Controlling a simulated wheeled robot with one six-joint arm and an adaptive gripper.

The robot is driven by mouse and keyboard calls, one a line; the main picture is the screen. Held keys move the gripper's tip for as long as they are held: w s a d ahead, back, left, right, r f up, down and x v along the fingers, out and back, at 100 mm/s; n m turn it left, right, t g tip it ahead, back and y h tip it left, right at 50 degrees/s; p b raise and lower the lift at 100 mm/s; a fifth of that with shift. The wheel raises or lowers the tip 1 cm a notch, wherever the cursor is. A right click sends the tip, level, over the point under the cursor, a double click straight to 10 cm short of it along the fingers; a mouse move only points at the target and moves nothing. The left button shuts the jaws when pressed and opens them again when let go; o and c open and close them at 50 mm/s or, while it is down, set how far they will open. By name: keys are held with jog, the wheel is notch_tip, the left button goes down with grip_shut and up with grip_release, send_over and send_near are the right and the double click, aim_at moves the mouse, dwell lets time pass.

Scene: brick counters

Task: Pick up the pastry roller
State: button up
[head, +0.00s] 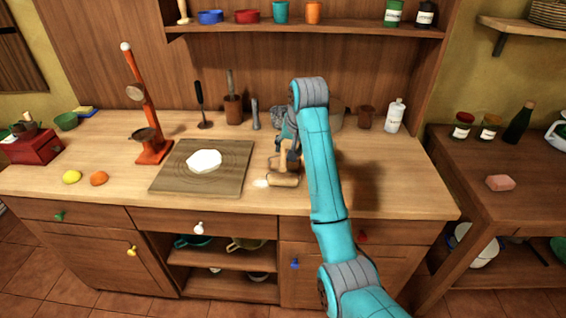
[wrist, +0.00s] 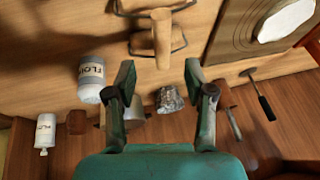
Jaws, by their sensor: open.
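The pastry roller (head: 283,181) lies on the wooden counter, right of the board, with a pale wooden cylinder toward the front edge. In the wrist view my gripper (wrist: 160,74) is open and empty. The handle lies just beyond the fingertips, in line with the gap between them, with no contact visible.
A board (head: 172,183) with white dough (head: 204,161) lies left of the roller. A flour jar (wrist: 91,78) and a crumpled foil lump (wrist: 168,100) lie near my fingers. A red stand (head: 150,120) rises at left. A shelf (head: 310,29) hangs above; the counter's front right is clear.

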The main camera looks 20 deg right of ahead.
aim_at(284, 159)
jog(key=shift+x, duration=3.15)
jog(key=shift+a, duration=0.2)
grip_shut()
